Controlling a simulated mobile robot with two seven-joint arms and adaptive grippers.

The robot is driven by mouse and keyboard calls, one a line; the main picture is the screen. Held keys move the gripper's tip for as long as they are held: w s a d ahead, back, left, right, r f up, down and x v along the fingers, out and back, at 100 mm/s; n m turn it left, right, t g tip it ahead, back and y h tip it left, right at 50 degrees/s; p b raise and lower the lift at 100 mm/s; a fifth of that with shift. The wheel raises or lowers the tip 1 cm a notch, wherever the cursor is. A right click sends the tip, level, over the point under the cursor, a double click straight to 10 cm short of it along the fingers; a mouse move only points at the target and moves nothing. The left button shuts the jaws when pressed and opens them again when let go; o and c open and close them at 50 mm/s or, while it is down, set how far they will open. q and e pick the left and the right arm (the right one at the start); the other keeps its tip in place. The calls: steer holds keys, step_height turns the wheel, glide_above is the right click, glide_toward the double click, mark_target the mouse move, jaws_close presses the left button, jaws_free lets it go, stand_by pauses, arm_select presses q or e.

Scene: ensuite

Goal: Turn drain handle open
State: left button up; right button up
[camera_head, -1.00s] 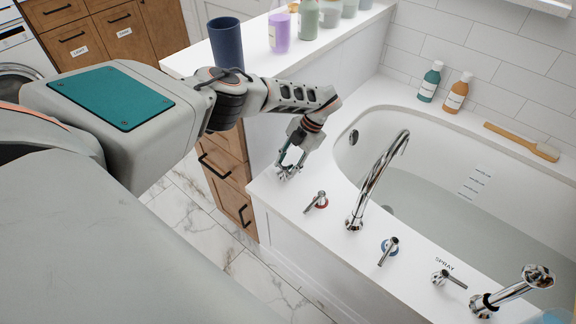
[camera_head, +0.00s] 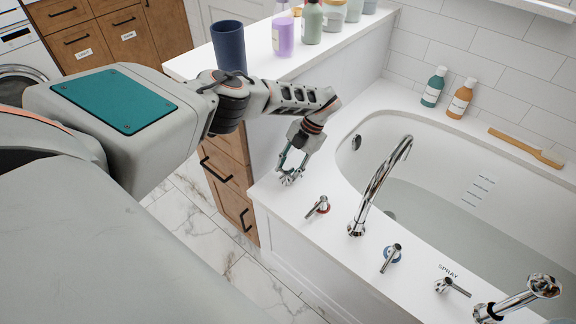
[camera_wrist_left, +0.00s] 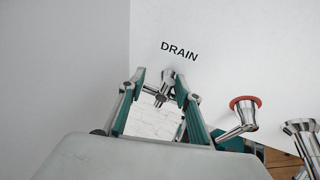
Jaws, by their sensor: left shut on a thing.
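The chrome drain handle (camera_wrist_left: 164,86) is beside the black word DRAIN (camera_wrist_left: 179,51) in the left wrist view. My left gripper's two fingers stand on either side of it, and the gripper (camera_wrist_left: 160,97) is shut on it. In the head view, my left gripper (camera_head: 290,172) points down at the left corner of the white tub deck. The handle is small there and partly hidden by the fingers. My right gripper is not in view.
A red-ringed tap handle (camera_head: 318,207) is close to my left gripper. The curved spout (camera_head: 380,182), blue-ringed handle (camera_head: 391,257) and spray handle (camera_head: 451,286) line the deck. A ledge with a dark blue cup (camera_head: 229,47) and bottles stands behind my arm.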

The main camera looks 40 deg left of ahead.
arm_select(q)
steer(key=shift+s+d+f, duration=0.45)
steer(key=shift+s+d, duration=0.05)
steer(key=shift+d, duration=0.2)
steer(key=o, duration=1.4)
steer(key=shift+w+a+r, duration=0.2)
steer(key=shift+w+r, duration=0.2)
steer(key=shift+r, duration=0.15)
steer(key=v, duration=1.1)
steer(key=shift+w+r, duration=0.1)
